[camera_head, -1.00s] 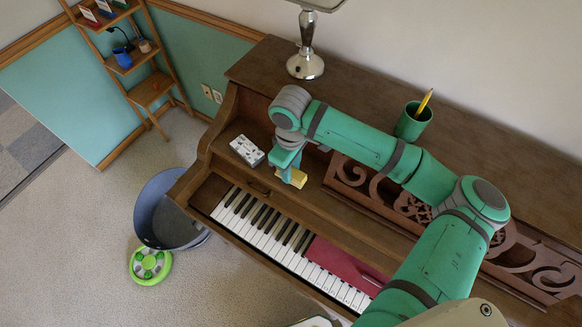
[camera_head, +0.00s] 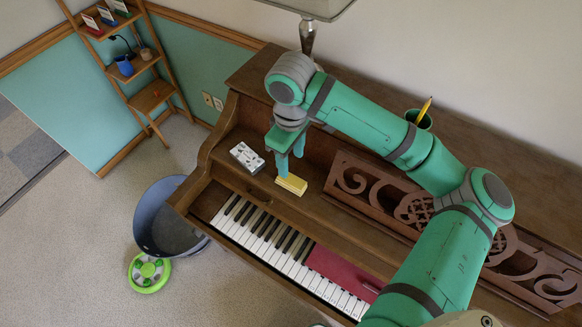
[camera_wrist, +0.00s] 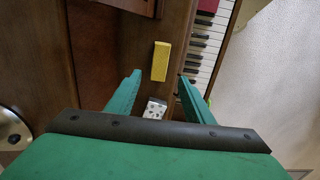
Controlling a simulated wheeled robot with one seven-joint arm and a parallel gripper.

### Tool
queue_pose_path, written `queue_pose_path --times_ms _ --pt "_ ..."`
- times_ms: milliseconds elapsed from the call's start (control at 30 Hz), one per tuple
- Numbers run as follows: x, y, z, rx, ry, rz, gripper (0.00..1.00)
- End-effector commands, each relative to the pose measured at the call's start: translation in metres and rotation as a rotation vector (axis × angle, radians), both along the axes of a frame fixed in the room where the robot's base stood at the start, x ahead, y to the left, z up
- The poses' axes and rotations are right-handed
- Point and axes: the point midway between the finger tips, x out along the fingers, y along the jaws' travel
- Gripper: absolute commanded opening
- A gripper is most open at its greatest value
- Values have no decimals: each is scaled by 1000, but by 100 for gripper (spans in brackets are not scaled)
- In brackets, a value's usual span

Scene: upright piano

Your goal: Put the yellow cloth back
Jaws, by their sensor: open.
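The yellow cloth (camera_head: 291,184) is a small folded block lying on the piano's wooden shelf above the keys. It also shows in the wrist view (camera_wrist: 161,61), beyond my fingertips. My gripper (camera_head: 290,165) is open and empty, with its fingers pointing down just above and behind the cloth. In the wrist view my gripper's two fingers (camera_wrist: 160,84) are spread apart, with nothing between them but the shelf. The cloth looks free of the fingers.
A white patterned box (camera_head: 247,157) lies on the shelf left of the cloth. A music stand (camera_head: 385,190) is at right. A green pencil cup (camera_head: 418,119) and lamp (camera_head: 308,38) stand on top. A red cloth (camera_head: 340,268) covers some keys (camera_head: 265,232). A grey bin (camera_head: 150,225) is on the floor.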

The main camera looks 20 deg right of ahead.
Motion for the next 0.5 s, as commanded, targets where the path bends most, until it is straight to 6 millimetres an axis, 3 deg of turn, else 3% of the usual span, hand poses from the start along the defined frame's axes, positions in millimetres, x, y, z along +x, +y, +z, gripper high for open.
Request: queue_pose_path --times_ms 200,400,500 --pt "0 0 23 -1 -1 0 48" --pt "1 2 28 5 -3 1 48" --pt "8 17 24 43 -31 12 48"
